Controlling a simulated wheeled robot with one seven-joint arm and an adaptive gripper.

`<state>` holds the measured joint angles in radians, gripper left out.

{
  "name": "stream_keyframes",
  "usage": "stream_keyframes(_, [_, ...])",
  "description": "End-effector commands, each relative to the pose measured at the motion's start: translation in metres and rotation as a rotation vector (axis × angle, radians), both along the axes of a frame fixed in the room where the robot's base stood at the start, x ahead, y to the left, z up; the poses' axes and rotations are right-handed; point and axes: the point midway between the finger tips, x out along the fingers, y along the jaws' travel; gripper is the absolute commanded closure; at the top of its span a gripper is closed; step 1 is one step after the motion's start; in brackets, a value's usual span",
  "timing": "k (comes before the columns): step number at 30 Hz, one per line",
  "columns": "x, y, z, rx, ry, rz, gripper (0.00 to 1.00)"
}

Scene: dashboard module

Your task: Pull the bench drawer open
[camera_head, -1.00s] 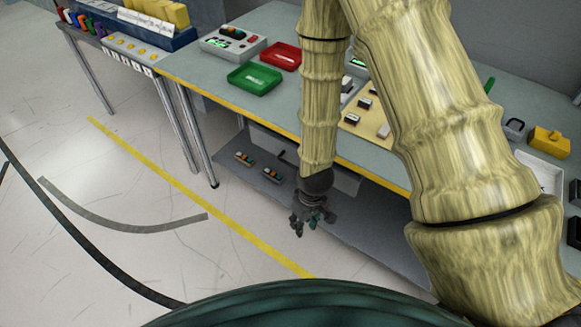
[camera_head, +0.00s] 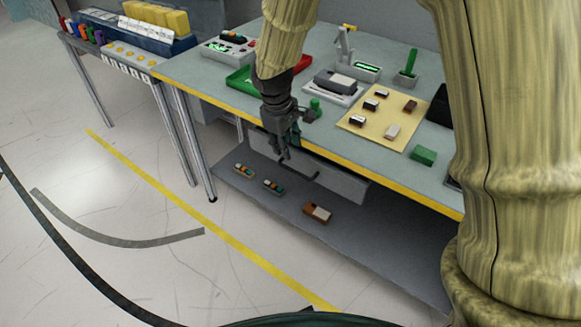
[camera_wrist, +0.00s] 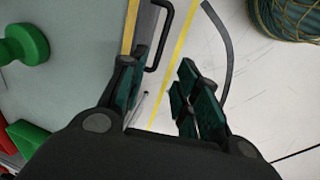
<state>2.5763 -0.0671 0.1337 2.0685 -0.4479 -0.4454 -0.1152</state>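The bench drawer (camera_head: 345,184) is a grey front panel hanging below the yellow-edged bench top, and it looks shut. Its black bar handle (camera_head: 303,171) shows just right of and below my gripper, partly hidden by it. My gripper (camera_head: 283,154) points down in front of the bench edge, close to the handle. In the wrist view the handle (camera_wrist: 162,38) lies beyond the fingertips, near the yellow edge. The two fingers (camera_wrist: 162,88) stand apart with nothing between them, so the gripper is open. I cannot tell if a finger touches the handle.
A lower shelf (camera_head: 375,240) carries several small parts. The floor in front is clear.

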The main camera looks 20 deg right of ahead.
Motion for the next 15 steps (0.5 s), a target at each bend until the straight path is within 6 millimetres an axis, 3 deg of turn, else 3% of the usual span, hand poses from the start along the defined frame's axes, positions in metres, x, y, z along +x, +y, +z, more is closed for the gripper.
stream_keyframes(15, [0.008, -0.010, -0.070, 0.002, 0.001, 0.000, 0.68])
